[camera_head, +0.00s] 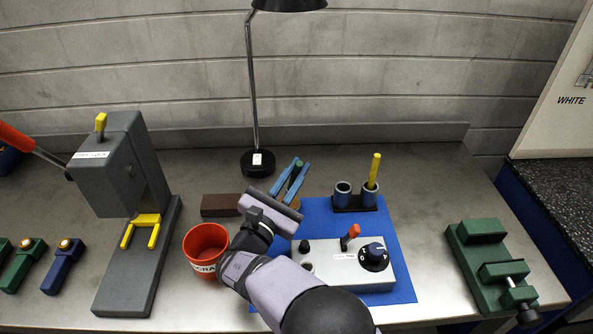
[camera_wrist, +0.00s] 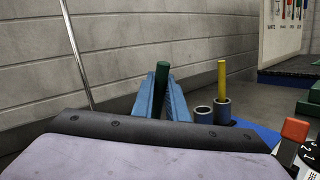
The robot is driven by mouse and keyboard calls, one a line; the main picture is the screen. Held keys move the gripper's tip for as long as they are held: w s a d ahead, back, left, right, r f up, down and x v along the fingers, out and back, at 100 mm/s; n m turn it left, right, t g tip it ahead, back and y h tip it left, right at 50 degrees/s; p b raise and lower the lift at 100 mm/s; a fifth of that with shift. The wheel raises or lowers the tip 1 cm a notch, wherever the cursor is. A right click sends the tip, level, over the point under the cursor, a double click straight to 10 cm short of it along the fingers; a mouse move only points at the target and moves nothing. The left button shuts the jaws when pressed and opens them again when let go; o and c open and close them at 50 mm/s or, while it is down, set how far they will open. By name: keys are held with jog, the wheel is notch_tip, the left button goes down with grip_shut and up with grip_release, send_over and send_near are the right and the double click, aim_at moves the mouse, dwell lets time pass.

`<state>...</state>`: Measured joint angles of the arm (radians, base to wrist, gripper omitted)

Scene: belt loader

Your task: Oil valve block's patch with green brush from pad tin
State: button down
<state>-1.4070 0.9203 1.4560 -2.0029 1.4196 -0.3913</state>
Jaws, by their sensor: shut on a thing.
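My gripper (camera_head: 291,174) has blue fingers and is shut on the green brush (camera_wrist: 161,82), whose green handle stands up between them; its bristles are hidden. The green brush also shows in the head view (camera_head: 298,179). Below the fingers is a small brown round thing (camera_head: 296,203), perhaps the pad tin, mostly hidden by my wrist; I cannot tell if the brush touches it. The pale valve block (camera_head: 343,271) has a red lever and dark dial and lies on a blue mat (camera_head: 400,250), partly behind my arm. I cannot make out its patch.
A two-cup holder (camera_head: 355,204) has a yellow-handled brush (camera_head: 374,170) in its right cup; the left looks empty. A red bin (camera_head: 205,245), brown block (camera_head: 220,205), lamp base (camera_head: 258,163) and grey press (camera_head: 135,260) stand left. A green vise (camera_head: 488,262) stands right.

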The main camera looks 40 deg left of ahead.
aim_at(297, 162)
jog(key=shift+f+b, duration=0.55)
jog(key=shift+f, duration=0.1)
dwell(1.3)
jog(key=shift+r, duration=0.1)
jog(key=shift+r+p, duration=1.55)
jog(key=shift+r, duration=1.95)
